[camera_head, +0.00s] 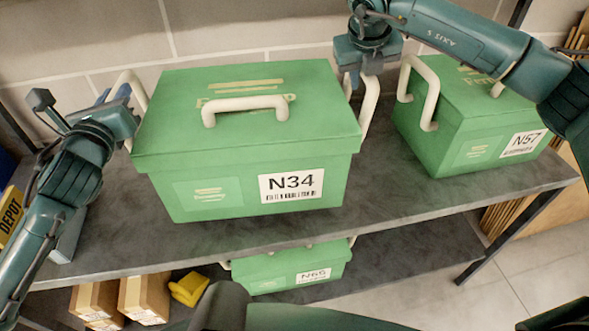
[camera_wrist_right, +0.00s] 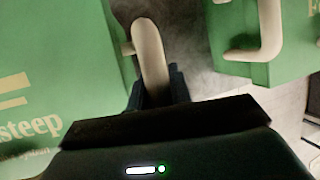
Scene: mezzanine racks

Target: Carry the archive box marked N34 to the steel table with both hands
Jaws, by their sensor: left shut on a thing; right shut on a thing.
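The green archive box marked N34 (camera_head: 245,150) stands upright at the middle of the grey shelf, with a cream handle on its lid and one on each side. My left gripper (camera_head: 122,104) is shut on the left side handle (camera_head: 130,86); its fingertips are partly hidden. My right gripper (camera_head: 360,72) is shut on the right side handle (camera_head: 369,103). In the right wrist view that handle (camera_wrist_right: 148,50) sits between the fingers (camera_wrist_right: 158,90), beside the box wall (camera_wrist_right: 60,70). The steel table is not recognisable in these views.
A second green box marked N57 (camera_head: 470,125) stands close on the right, near my right arm. Below are a green box (camera_head: 295,268), cartons (camera_head: 143,297) and a yellow item (camera_head: 188,289). A wall (camera_head: 110,40) is behind. Bare shelf (camera_head: 400,200) lies in front.

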